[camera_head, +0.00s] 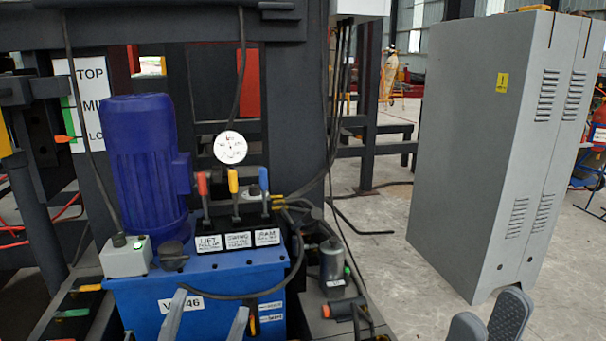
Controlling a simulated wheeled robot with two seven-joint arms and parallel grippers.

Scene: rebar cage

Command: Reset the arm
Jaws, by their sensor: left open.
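My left gripper (205,319) shows at the bottom edge as two light grey fingers spread apart, with nothing seen between them. It is in front of the blue hydraulic unit (130,300). My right gripper (489,318) shows at the bottom right as two dark grey fingertips close together, cut off by the picture edge; its opening is unclear. The arms themselves are out of view. On the unit stand a red lever (202,184), a yellow lever (233,181) and a blue lever (263,179), all roughly upright, above labelled plates.
A blue motor (145,165) stands on the unit, with a round white gauge (230,147) behind the levers. Black hoses (300,215) hang to their right. A tall grey cabinet (480,150) stands at the right.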

